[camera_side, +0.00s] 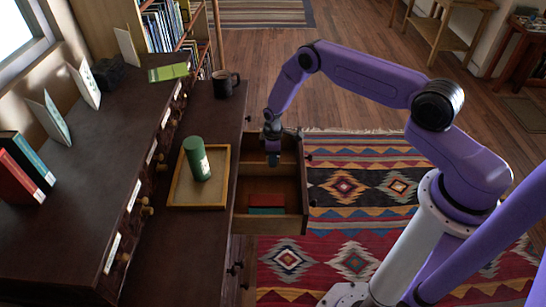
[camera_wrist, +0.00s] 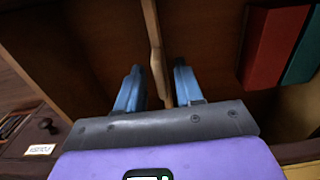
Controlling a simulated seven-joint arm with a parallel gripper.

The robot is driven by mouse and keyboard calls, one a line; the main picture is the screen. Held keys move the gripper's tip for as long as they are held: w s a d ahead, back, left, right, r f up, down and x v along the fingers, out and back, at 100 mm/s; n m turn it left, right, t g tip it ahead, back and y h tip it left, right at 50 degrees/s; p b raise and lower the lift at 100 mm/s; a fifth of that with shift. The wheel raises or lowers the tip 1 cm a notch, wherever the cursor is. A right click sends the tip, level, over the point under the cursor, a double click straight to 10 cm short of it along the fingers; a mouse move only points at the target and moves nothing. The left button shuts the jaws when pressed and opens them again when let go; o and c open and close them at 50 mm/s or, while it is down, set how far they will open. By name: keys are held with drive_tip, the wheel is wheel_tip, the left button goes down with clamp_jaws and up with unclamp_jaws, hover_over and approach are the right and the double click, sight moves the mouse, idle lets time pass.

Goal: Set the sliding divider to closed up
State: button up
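The open drawer (camera_side: 292,224) juts out from the dark desk in the side view. My gripper (camera_side: 273,160) reaches down into its far part. In the wrist view, the sliding divider (camera_wrist: 154,40) is a thin, light wooden strip with a wavy edge, standing on the drawer's brown floor. My gripper (camera_wrist: 158,88) is open, with one blue finger on each side of the divider's near end. A gap shows on both sides, so the fingers do not appear to press on it.
Red and green books (camera_side: 266,202) lie in the drawer's near part; the red book (camera_wrist: 272,45) is right of the divider in the wrist view. A tray (camera_side: 176,190) with a green cylinder (camera_side: 196,158) and a dark mug (camera_side: 224,84) stand on the desk.

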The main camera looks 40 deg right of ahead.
drive_tip(key=shift+c, duration=0.3)
clamp_jaws()
drive_tip(key=s+a, duration=0.7)
drive_tip(key=a, duration=0.1)
drive_tip(key=shift+s, duration=0.4)
drive_tip(key=shift+o, duration=0.3)
unclamp_jaws()
wheel_tip(320, 180, up, 17)
drive_tip(key=shift+r, duration=0.2)
